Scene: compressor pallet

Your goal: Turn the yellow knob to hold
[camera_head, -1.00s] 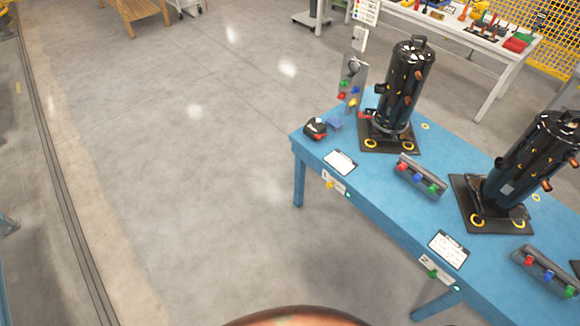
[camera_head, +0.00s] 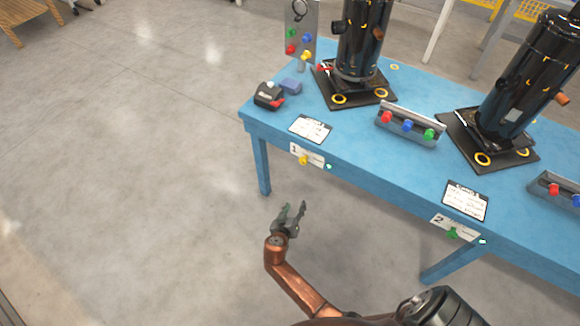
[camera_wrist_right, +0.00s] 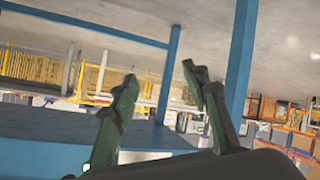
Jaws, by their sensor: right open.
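The yellow knob (camera_head: 304,160) sits on the white plate marked 1 (camera_head: 307,156) on the front edge of the blue table (camera_head: 390,178), with a small green dot beside it. My right gripper (camera_head: 291,207) is in front of the table, below and slightly left of the knob in the head view, apart from it. Its two fingers point up and are spread with nothing between them. In the right wrist view the open fingers (camera_wrist_right: 160,80) show near a blue surface; I cannot make out the yellow knob there. My left gripper is not in view.
A second plate with a green knob (camera_head: 452,233) is farther right on the table edge. Black compressors (camera_head: 363,45), button boxes (camera_head: 408,124), a clipboard (camera_head: 310,129) and a dark red-and-black device (camera_head: 268,95) stand on the table.

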